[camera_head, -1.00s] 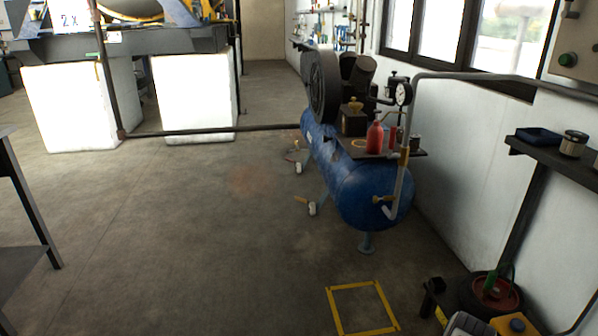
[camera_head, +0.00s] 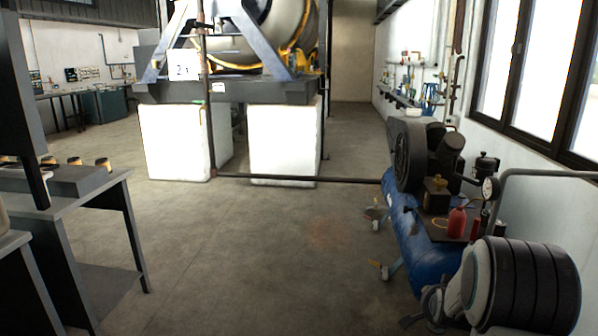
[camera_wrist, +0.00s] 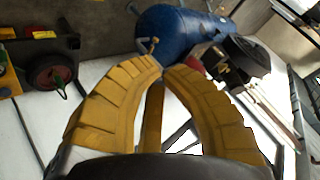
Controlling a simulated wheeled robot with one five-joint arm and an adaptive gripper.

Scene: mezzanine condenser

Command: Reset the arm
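My gripper (camera_wrist: 162,68) shows in the wrist view as two curved yellow ribbed fingers on a dark base. Their tips come close together at the upper middle and look shut. I see no object between the tips; a narrow yellow strip shows in the gap behind the fingers. A part of my arm (camera_head: 520,285), dark and ribbed with a pale end, shows at the lower right of the head view, in front of the compressor. The gripper's fingers cannot be made out in the head view.
A blue compressor tank (camera_head: 405,225) stands by the right wall, partly hidden by my arm; it also shows in the wrist view (camera_wrist: 178,30). A red-hubbed wheel (camera_wrist: 50,78) lies at left there. A grey workbench (camera_head: 70,195) stands at left. The middle floor is clear.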

